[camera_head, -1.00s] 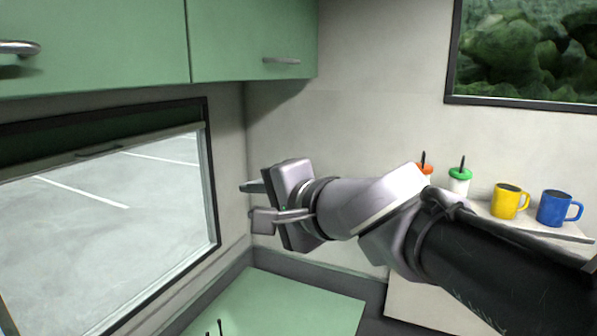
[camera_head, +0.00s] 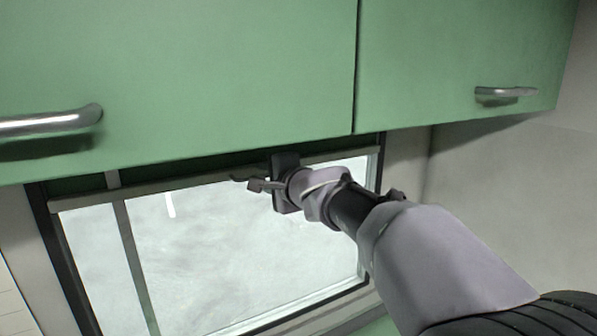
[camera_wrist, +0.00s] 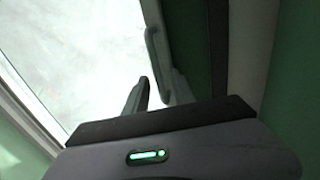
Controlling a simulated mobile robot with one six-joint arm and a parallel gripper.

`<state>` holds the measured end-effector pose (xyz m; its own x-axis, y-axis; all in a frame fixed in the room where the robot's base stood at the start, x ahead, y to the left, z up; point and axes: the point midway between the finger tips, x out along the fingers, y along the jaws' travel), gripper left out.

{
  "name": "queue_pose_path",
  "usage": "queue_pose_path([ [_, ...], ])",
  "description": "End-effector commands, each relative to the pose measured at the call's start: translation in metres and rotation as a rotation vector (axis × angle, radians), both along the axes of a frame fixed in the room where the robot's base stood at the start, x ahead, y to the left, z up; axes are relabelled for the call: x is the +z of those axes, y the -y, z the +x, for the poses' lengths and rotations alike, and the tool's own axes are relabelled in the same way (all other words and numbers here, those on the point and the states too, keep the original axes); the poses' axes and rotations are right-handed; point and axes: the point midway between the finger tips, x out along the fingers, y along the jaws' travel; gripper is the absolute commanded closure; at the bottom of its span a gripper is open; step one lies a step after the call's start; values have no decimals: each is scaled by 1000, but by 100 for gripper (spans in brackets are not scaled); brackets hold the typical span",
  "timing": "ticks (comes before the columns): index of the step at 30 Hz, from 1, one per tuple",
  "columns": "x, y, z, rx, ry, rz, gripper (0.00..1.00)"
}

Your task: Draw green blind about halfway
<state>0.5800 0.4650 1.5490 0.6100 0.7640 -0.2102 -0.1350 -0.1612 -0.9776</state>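The green blind (camera_head: 207,166) is a dark green strip at the top of the window, mostly rolled up. A pale rail (camera_head: 95,199) runs along its lower edge and carries a small handle (camera_head: 238,179). In the wrist view the handle (camera_wrist: 154,50) stands out from the rail, with the dark green blind (camera_wrist: 190,35) to its right. My gripper (camera_head: 256,184) is at the rail, close to the handle's right end. Its fingers (camera_wrist: 156,90) look apart, with their tips near the handle's end. I cannot tell if they touch it. Part of the gripper hides the rail.
Green overhead cabinets (camera_head: 200,75) hang just above the window and my gripper, with metal handles (camera_head: 50,122) sticking out. The dark window frame (camera_head: 70,280) surrounds bright glass (camera_head: 240,245). The space below my gripper, in front of the glass, is clear.

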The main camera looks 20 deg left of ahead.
Motion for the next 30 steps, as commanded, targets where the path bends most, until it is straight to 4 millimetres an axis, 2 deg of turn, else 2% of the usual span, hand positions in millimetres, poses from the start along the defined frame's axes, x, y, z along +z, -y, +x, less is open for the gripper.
queue_pose_path([
  [8,0,-1,1,0,1,-1,69],
  [13,0,-1,1,0,0,0,100],
  [30,1,-1,1,0,2,1,100],
])
